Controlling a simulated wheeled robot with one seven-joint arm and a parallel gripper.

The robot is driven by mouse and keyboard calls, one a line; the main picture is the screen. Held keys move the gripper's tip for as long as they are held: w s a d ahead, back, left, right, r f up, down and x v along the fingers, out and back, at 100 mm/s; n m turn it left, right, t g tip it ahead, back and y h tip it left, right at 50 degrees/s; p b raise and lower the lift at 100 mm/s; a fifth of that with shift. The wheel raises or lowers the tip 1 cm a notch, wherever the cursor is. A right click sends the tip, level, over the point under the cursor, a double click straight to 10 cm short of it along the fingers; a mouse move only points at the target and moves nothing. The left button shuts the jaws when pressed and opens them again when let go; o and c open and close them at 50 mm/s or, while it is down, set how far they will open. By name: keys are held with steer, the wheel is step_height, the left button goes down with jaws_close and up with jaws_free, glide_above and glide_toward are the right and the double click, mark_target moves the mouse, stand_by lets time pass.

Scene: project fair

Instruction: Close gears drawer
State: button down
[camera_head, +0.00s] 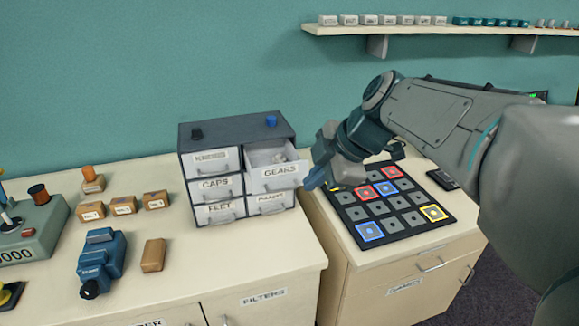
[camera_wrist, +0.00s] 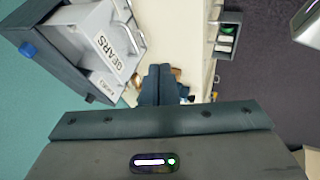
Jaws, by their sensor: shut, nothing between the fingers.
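The gears drawer (camera_head: 279,179) is the top right drawer of a small grey drawer cabinet (camera_head: 240,130). It is pulled out, and its open inside shows with small pale items in it. Its front carries the label GEARS, which also shows on the drawer in the wrist view (camera_wrist: 118,55). My gripper (camera_head: 314,181) is shut and empty, just right of the drawer front in the head view. In the wrist view my gripper (camera_wrist: 158,75) is beside the drawer front, with a gap between them.
Other cabinet drawers, such as CAPS (camera_head: 216,187), look shut. A black knob and a blue knob (camera_head: 271,121) stand on top. A board with coloured tiles (camera_head: 388,205) lies right of the cabinet. A blue device (camera_head: 102,262) and small boxes lie to the left. The counter front is clear.

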steer(key=w+a+f+p, duration=0.2)
steer(key=w+a+f, duration=0.2)
steer(key=w+f, duration=0.1)
steer(key=shift+w+f, duration=0.3)
steer(key=shift+f, duration=0.3)
